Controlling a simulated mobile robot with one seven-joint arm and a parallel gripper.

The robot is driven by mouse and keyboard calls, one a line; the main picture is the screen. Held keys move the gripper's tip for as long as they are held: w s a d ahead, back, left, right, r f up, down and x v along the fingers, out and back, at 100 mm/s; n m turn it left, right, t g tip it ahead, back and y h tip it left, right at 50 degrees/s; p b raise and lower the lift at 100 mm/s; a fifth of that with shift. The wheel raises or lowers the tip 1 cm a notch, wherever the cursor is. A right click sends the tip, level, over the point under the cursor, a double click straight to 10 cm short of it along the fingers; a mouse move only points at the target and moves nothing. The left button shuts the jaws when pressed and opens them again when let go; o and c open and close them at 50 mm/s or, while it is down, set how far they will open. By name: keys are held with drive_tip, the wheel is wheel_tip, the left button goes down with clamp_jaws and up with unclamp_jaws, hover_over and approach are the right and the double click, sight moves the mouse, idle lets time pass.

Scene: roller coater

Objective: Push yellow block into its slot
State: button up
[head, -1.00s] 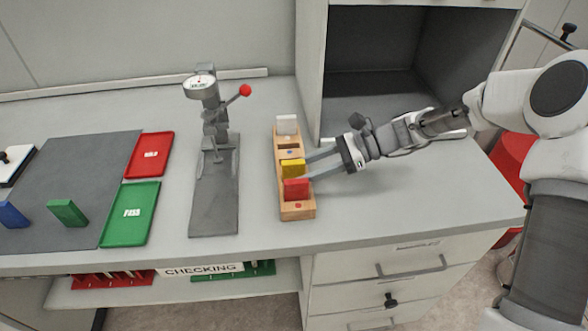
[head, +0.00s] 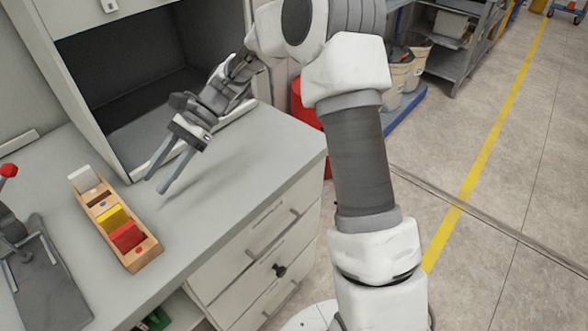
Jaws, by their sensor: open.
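The yellow block (head: 109,216) sits in the wooden slotted holder (head: 149,254) on the bench, between the red block (head: 127,237) and a slot with a blue mark (head: 99,204). I cannot tell how deep the yellow block sits. A white block (head: 81,180) stands at the holder's far end. My gripper (head: 155,185) is open and empty, to the right of the holder and apart from it, with its fingers pointing down and left above the bench top.
The grey gauge stand (head: 32,262) with a red knob (head: 9,170) is left of the holder. An open cabinet (head: 140,85) stands behind. The bench top (head: 235,170) right of my gripper is clear, up to its front edge above the drawers (head: 265,235).

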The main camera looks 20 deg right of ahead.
drive_tip(key=s+d+r+n+t+h, duration=0.5)
drive_tip(key=s+d, duration=0.4)
drive_tip(key=d, duration=0.2)
drive_tip(key=s+d+r+n+t+h, duration=0.5)
drive_tip(key=s+d+n+t, duration=0.1)
drive_tip(key=s+d, duration=0.4)
drive_tip(key=shift+d+r+t+h, duration=0.3)
drive_tip(key=shift+d+r, duration=0.1)
drive_tip(key=shift+d, duration=0.45)
drive_tip(key=shift+s+r, duration=0.1)
